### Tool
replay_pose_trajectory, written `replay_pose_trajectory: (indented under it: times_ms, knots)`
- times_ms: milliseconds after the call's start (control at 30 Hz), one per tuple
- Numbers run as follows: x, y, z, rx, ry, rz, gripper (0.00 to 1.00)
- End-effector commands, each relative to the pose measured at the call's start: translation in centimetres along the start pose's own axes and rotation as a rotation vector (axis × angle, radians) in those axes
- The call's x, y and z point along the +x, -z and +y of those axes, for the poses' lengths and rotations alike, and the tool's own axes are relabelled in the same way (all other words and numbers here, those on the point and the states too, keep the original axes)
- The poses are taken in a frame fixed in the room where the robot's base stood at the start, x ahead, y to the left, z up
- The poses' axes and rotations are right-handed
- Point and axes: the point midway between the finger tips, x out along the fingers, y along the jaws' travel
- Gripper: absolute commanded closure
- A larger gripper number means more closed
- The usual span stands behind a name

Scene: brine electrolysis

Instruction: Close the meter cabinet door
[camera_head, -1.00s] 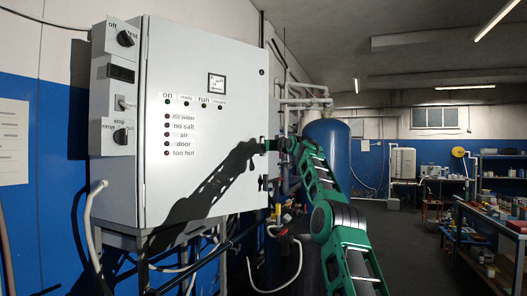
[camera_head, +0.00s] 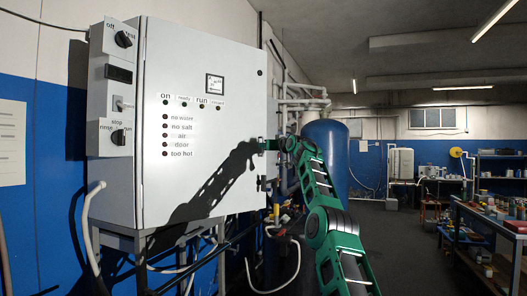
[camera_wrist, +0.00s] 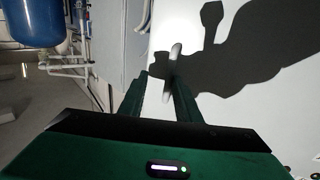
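My green gripper (camera_head: 266,145) is at the door's right edge. In the wrist view, the two fingers of my gripper (camera_wrist: 160,75) stand apart. A light door handle (camera_wrist: 174,50) shows just beyond the fingertips, nearer the right finger; contact is unclear. The door surface (camera_wrist: 280,100) fills the right side there.
A switch box (camera_head: 112,75) is fixed to the cabinet's left side. Pipes and a blue tank (camera_head: 330,145) stand behind my arm. Shelves with items (camera_head: 480,225) are at the far right. The floor (camera_head: 400,245) between is clear. My arm's shadow falls across the door.

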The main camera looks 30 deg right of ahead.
Motion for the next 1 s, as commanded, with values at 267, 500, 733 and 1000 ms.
replay_pose_trajectory:
  times_ms: [267, 500, 733, 1000]
  knots:
    - [0.0, -0.1, -0.1, -0.001, 0.0, -0.002, 0.72]
    - [-0.3, 0.2, -0.9, -0.017, 0.004, 0.0, 0.72]
    - [-1.3, 0.1, -1.2, -0.022, 0.005, 0.0, 0.72]
    - [-3.5, -0.2, -0.3, 0.0, 0.003, -0.003, 0.72]
